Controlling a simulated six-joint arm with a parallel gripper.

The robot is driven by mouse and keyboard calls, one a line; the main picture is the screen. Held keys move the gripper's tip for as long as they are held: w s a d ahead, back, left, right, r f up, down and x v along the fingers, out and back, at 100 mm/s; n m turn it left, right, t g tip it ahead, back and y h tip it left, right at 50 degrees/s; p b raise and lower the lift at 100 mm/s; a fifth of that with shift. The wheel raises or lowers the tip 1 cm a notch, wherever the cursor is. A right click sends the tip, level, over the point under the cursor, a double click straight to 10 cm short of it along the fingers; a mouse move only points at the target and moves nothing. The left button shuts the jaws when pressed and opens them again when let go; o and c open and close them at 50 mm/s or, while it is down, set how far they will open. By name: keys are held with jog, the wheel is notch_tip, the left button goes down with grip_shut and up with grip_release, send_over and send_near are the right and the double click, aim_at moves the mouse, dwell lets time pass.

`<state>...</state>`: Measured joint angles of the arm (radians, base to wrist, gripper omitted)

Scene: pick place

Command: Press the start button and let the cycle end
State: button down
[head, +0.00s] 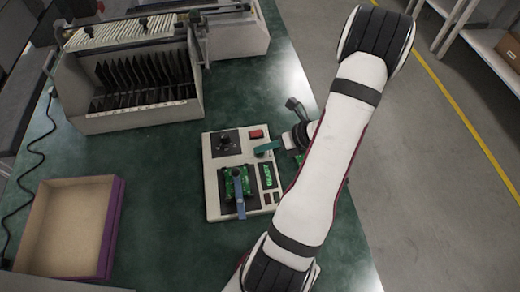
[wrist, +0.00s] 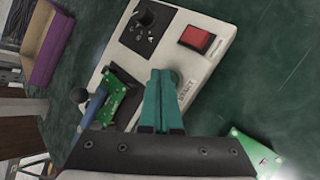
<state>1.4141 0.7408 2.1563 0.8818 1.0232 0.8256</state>
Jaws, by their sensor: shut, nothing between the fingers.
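A pale test box (head: 212,190) lies on the green table, with a red button (head: 256,133) at its upper right corner. The button also shows in the wrist view (wrist: 197,39), beyond my fingertips and to their right. My gripper (head: 262,149) has teal fingers, shut together and empty, over the box's right side just below the button and apart from it in the picture. The fingers show in the wrist view (wrist: 161,74). A green circuit board (head: 236,181) sits in the box's fixture under a blue lever clamp (head: 240,207). A small green display (head: 267,176) is beside it.
A black knob (head: 226,143) stands left of the button. A loose green board (wrist: 252,150) lies on the table right of the box. An open purple-sided tray (head: 113,226) is at left, a rack of dark boards (head: 145,115) at the back left.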

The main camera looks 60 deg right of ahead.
aim_at(264, 154)
dwell(0.4)
jog(key=shift+r, duration=0.75)
jog(key=shift+r, duration=2.5)
